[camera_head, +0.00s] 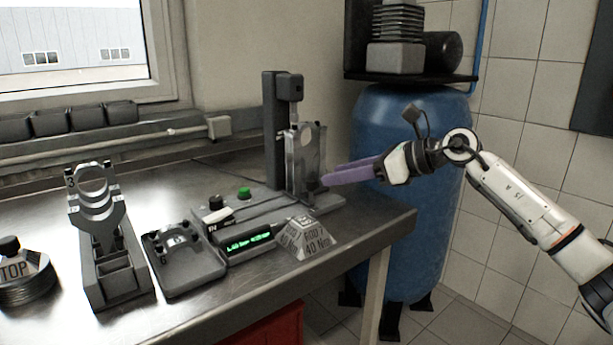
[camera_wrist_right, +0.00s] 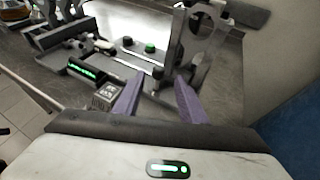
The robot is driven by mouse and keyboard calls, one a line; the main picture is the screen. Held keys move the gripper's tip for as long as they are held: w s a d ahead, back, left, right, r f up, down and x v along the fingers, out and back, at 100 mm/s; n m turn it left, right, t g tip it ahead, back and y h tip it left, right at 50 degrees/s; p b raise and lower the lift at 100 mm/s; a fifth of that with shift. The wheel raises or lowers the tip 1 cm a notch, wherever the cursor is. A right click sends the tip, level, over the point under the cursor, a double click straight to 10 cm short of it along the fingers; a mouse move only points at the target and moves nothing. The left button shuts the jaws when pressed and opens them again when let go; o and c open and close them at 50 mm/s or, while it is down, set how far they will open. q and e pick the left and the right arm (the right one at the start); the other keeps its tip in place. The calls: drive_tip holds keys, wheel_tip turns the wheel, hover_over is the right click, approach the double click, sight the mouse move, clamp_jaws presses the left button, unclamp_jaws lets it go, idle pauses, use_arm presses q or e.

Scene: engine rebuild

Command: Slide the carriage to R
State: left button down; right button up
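A grey bench machine has a dark upright column (camera_head: 275,130) and a slide rail along its base (camera_head: 262,208). At the rail's right end stands an upright metal fixture (camera_head: 305,155), which I take for the carriage; it also shows in the wrist view (camera_wrist_right: 197,45). No R mark is readable. My right gripper (camera_head: 327,180) comes in from the right, its purple fingers beside the fixture's lower right side. In the wrist view the fingers (camera_wrist_right: 159,79) are apart, with a small dark knob (camera_wrist_right: 158,72) showing in the gap beyond them. Contact cannot be told. My left gripper is not in view.
The machine has a green button (camera_head: 244,192), a black-topped knob (camera_head: 215,203) and a lit display (camera_head: 249,242). A grey block marked 40 Nm (camera_head: 306,238) sits in front. A tray (camera_head: 184,262) and ring stand (camera_head: 118,285) are left. A blue tank (camera_head: 400,240) stands beyond the bench.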

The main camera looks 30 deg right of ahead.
sight(314, 180)
drive_tip(key=p+x, duration=0.1)
drive_tip(key=x, duration=0.7)
drive_tip(key=shift+a, duration=0.1)
clamp_jaws()
